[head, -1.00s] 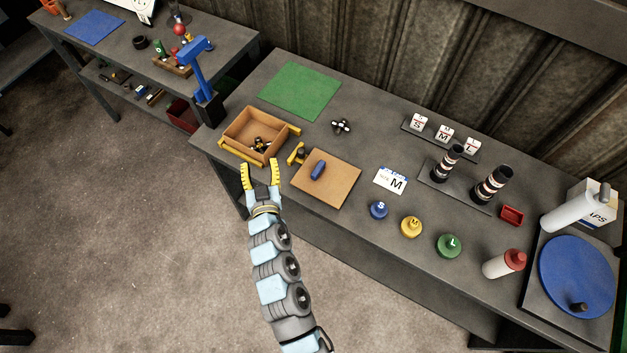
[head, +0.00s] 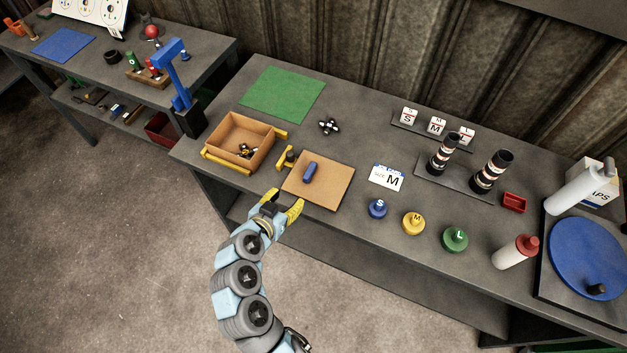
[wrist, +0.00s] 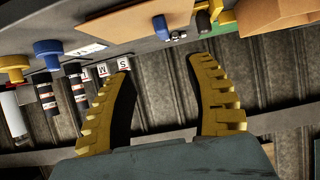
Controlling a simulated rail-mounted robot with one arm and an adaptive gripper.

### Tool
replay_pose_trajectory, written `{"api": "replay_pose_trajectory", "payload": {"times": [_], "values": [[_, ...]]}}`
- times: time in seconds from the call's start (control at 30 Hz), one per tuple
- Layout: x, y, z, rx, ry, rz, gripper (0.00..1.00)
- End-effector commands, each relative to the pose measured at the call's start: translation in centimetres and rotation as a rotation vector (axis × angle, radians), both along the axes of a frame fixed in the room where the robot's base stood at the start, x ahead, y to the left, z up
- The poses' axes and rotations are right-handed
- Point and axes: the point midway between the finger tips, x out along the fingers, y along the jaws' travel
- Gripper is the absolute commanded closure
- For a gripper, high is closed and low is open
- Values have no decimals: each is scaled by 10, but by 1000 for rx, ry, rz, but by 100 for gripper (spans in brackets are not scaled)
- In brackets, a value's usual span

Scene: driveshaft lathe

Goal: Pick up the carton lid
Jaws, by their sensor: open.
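The carton lid (head: 330,188) is a flat brown panel with a blue handle (head: 310,172) on top. It lies on the bench, right of the open brown carton (head: 262,160), which holds small dark parts. In the wrist view the lid (wrist: 115,22) and its blue handle (wrist: 161,27) show along the top, beyond the fingertips. My gripper (head: 286,199) is open, with yellow ribbed fingers, at the bench's front edge just by the lid's near-left side. In the wrist view the space between my fingers (wrist: 160,62) is empty.
A yellow clamp piece (head: 286,158) stands between carton and lid. A size M card (head: 386,177) and blue (head: 377,209), yellow (head: 413,223) and green (head: 455,239) knobs lie to the right. A dark cross-shaped part (head: 329,127) and green mat (head: 283,94) lie behind.

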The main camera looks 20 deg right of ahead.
Motion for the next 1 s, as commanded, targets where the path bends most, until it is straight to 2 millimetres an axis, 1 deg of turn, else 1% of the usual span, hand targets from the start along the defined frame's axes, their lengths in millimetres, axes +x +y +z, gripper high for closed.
{"api": "replay_pose_trajectory", "payload": {"times": [0.17, 0.5, 0.8, 1.0], "values": [[14, -17, -9, 0, -2, -2, 46], [39, -46, -32, -1, 4, 0, 46], [61, -67, -47, 0, 0, 2, 46], [67, -76, -55, -1, 2, 2, 46]]}}
